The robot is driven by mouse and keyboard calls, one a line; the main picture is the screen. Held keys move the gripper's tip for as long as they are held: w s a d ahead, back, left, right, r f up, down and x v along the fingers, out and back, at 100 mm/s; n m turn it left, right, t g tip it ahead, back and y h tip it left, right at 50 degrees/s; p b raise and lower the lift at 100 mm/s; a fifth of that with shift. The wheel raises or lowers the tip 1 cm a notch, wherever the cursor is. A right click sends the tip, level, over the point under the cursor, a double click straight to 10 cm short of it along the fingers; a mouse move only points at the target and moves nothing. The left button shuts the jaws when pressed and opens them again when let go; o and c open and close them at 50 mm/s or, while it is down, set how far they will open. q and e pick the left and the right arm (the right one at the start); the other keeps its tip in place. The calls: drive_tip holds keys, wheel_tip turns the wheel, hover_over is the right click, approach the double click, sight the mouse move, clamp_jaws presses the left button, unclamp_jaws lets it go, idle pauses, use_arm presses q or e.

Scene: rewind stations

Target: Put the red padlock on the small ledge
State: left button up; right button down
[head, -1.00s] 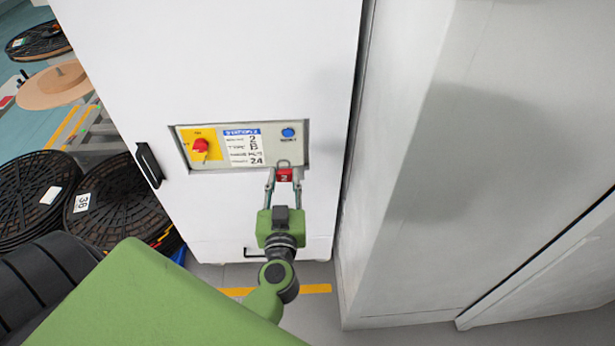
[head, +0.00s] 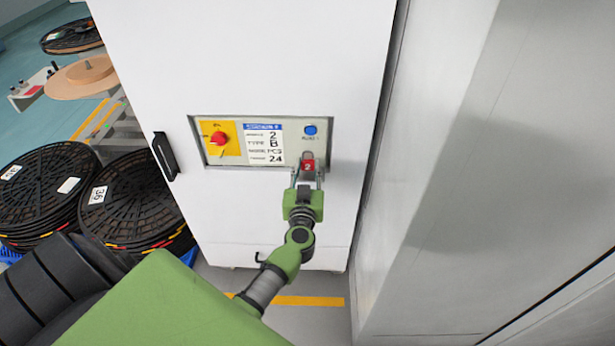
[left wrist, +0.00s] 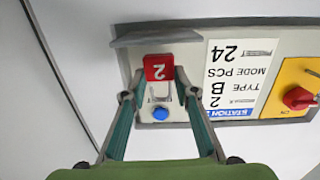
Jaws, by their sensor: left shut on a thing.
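The red padlock (head: 308,166), marked 2, is between the fingertips of my left gripper (head: 308,172), in front of the lower right of the station's control panel. In the left wrist view, which is upside down, the padlock (left wrist: 158,68) shows with its shackle toward the blue button. The left gripper (left wrist: 158,90) is shut on it there. A grey ledge (left wrist: 160,36) juts out along the panel's lower edge, close to the padlock's underside. I cannot tell whether they touch. In the head view the gripper and padlock cover that part. My right gripper is not in view.
The panel holds a red rotary switch (head: 218,139) on yellow, a label (head: 263,144) and a blue button (head: 310,130). The white cabinet has a black handle (head: 166,156). A pale wall (head: 450,180) stands close on the right. Black reels (head: 130,205) lie at left.

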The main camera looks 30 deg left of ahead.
use_arm(q)
drive_tip(key=shift+f, duration=0.75)
drive_tip(key=shift+f, duration=0.15)
drive_tip(key=o, duration=1.1)
